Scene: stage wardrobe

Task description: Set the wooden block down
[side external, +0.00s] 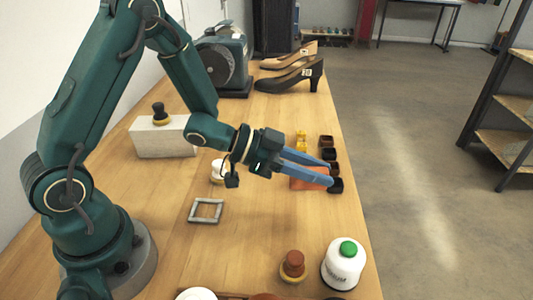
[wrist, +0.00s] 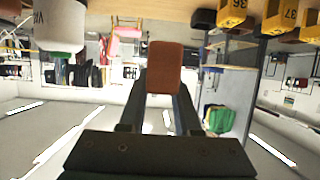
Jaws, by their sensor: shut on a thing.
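The wooden block (wrist: 165,68) is reddish brown and sits between my fingertips in the wrist view, which appears upside down. In the side view its orange-red side (side external: 310,180) shows between the blue fingers. My gripper (side external: 332,178) is shut on the block, reaching out toward the right edge of the table. The block is partly covered by the near finger. I cannot tell whether its underside touches the table.
Dark and yellow small boxes (side external: 327,142) stand close beyond the gripper. A grey square frame (side external: 206,211) lies on the wooden table (side external: 245,235). Bare tabletop surrounds it.

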